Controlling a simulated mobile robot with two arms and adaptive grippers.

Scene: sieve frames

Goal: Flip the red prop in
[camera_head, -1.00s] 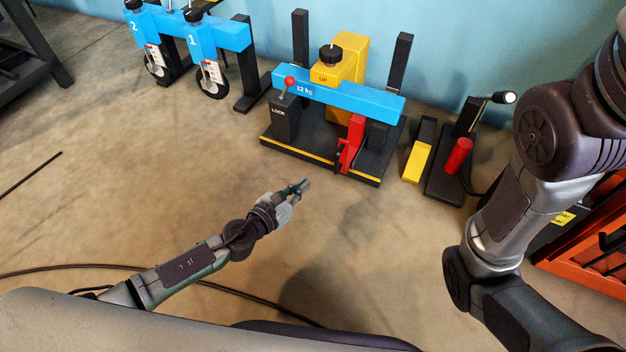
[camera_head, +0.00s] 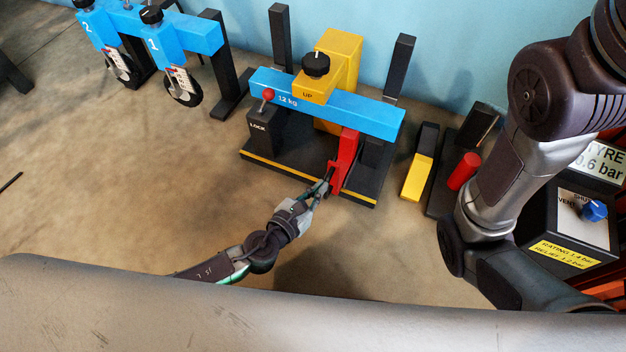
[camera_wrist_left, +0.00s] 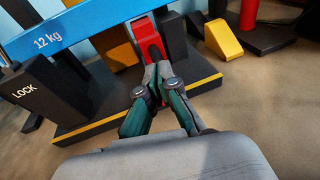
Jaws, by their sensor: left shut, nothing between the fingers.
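The red prop (camera_head: 346,160) stands under the right part of the blue 12 kg beam (camera_head: 340,107) on the black base with the yellow front stripe. My left gripper (camera_head: 328,183) is shut and empty, with its fingertips at the lower front of the prop. In the left wrist view the fingertips (camera_wrist_left: 156,66) overlap the lower part of the red prop (camera_wrist_left: 143,33); whether they touch it I cannot tell. The fingers hide part of the prop's foot. My right arm shows at the right, but its gripper is out of view.
A LOCK post with a red-knobbed lever (camera_head: 267,95) stands at the beam's left end. A yellow block marked UP (camera_head: 311,89) sits above the beam. A yellow wedge (camera_head: 415,180) and a red cylinder (camera_head: 464,171) stand to the right. The floor in front is clear.

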